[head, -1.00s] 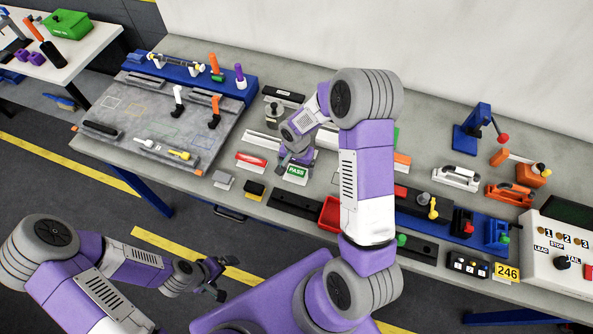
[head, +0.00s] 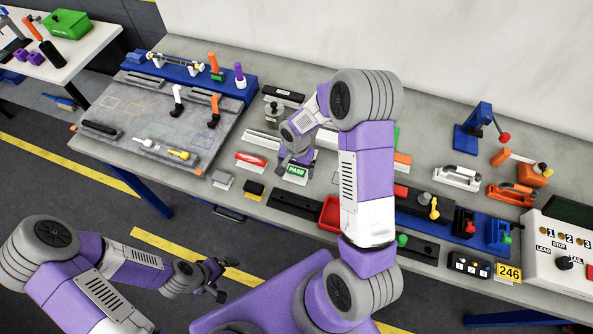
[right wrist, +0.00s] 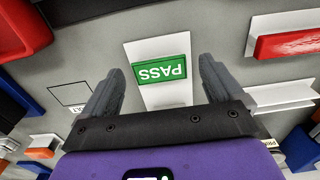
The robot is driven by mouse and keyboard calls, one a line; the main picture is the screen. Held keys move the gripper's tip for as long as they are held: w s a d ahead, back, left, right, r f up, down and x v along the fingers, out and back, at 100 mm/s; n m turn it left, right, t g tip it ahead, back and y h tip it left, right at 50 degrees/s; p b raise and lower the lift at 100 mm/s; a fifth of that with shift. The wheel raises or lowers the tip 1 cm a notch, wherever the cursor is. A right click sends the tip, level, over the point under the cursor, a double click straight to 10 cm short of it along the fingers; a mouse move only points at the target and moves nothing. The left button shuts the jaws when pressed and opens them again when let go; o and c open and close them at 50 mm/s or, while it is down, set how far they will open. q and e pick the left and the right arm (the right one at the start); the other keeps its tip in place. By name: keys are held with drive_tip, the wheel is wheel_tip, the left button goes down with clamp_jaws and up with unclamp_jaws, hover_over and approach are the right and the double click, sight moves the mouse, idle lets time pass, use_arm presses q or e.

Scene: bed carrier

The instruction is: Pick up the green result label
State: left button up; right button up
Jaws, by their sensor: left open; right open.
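The green result label (head: 297,171) reads PASS and sits on a white stand on the grey workbench. In the right wrist view the green label (right wrist: 162,72) shows upside down, between and just beyond the two fingertips. My right gripper (head: 294,158) is over the bench right at the label, open, with nothing held. Its two fingers (right wrist: 160,78) stand apart on either side of the white stand in the right wrist view. Whether they touch it cannot be told. My left gripper (head: 222,278) is open and empty, away from the bench above the floor.
A red label (head: 251,160) on a white holder stands left of the green one. A red bin (head: 331,213) lies to the right. A yellow-and-black block (head: 254,190) and a dark rail (head: 292,206) lie in front. My right arm hides part of the bench.

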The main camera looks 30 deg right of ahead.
drive_tip(key=shift+c, duration=0.2)
drive_tip(key=c, duration=1)
drive_tip(key=shift+o, duration=0.2)
